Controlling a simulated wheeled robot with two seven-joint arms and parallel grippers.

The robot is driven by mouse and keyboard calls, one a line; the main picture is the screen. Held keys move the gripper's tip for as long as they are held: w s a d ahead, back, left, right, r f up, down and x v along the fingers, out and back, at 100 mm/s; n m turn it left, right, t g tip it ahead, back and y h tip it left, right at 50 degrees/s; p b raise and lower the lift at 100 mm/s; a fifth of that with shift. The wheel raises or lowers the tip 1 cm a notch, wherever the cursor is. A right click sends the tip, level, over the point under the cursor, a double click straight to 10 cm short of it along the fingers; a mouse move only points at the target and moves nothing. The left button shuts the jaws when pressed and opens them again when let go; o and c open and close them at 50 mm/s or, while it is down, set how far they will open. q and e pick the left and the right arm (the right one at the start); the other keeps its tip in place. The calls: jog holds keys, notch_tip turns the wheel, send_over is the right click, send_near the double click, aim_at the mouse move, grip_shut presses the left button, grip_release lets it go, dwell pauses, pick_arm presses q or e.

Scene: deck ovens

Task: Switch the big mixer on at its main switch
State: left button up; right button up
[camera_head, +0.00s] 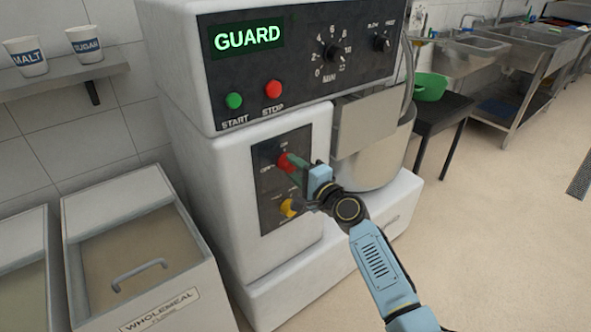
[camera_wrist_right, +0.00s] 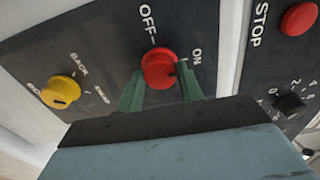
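The big mixer (camera_head: 188,165) stands in the middle of the head view. Its lower panel carries the red main switch (camera_head: 284,163), a round knob marked OFF and ON. In the right wrist view the red knob (camera_wrist_right: 159,68) has a dark mark on its right side, towards ON. My right gripper (camera_head: 303,168) is at this panel. In the wrist view its green fingers (camera_wrist_right: 160,88) stand on either side of the knob, with narrow gaps showing; contact is not clear. My left gripper is not in view.
A yellow knob (camera_head: 290,207) sits below the red one. Above are the green START button (camera_head: 234,101), the red STOP button (camera_head: 273,89) and a lit display (camera_head: 248,38) reading GUARD. A wholemeal flour bin (camera_head: 205,270) stands at left.

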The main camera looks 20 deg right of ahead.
jog(key=o, duration=0.4)
jog(key=shift+o, duration=0.2)
jog(key=shift+s, duration=0.15)
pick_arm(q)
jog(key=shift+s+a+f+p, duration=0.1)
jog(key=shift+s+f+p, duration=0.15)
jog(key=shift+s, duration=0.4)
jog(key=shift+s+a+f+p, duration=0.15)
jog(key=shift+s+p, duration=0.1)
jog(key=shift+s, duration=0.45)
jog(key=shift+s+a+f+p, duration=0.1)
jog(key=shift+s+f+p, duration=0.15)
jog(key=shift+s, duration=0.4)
pick_arm(e)
jog(key=v, duration=1.3)
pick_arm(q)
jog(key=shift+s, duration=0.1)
